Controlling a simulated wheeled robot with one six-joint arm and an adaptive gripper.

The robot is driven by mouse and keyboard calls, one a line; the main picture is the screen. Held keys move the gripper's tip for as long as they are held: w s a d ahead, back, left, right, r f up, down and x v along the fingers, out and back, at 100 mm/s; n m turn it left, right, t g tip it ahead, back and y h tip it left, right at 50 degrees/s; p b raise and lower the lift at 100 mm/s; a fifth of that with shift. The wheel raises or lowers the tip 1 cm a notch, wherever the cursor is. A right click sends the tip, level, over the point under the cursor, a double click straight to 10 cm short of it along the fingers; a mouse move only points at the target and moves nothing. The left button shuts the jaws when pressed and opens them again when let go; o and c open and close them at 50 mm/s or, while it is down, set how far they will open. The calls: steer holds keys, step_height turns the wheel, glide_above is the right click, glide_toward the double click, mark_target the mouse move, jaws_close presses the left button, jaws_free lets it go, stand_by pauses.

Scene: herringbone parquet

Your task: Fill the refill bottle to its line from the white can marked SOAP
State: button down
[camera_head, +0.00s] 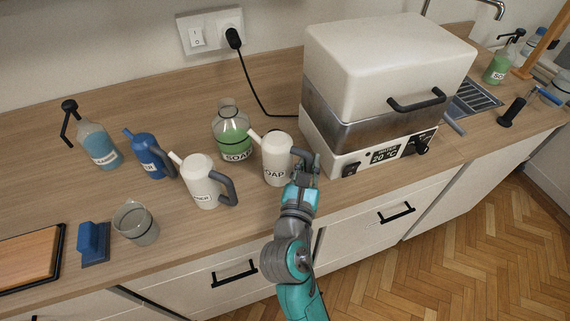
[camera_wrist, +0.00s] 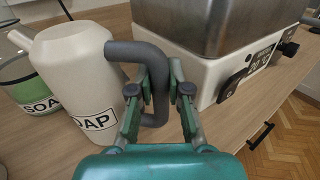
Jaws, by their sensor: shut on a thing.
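The white can marked SOAP (camera_head: 276,162) stands upright on the counter, its spout toward the upper left. In the wrist view the can (camera_wrist: 78,78) fills the left side, with part of its label showing. My gripper (camera_head: 303,172) is shut on its dark grey handle (camera_wrist: 152,66), one finger on each side. The refill bottle (camera_head: 231,128) is clear, labelled SOAP, with green liquid in its lower part and a dark line around it above the liquid. It stands just behind and left of the can, near the spout. It also shows partly in the wrist view (camera_wrist: 28,88).
A white steel-banded appliance (camera_head: 385,70) stands close right of the can. Left are another white can (camera_head: 200,182), a blue can (camera_head: 149,156), a pump bottle (camera_head: 98,146), a glass beaker (camera_head: 136,222) and a blue block-like tool (camera_head: 93,242). The front counter edge is clear.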

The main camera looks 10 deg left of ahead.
mark_target(310, 153)
steer(key=shift+r, duration=2.3)
steer(key=shift+r, duration=3)
steer(key=shift+s, duration=0.1)
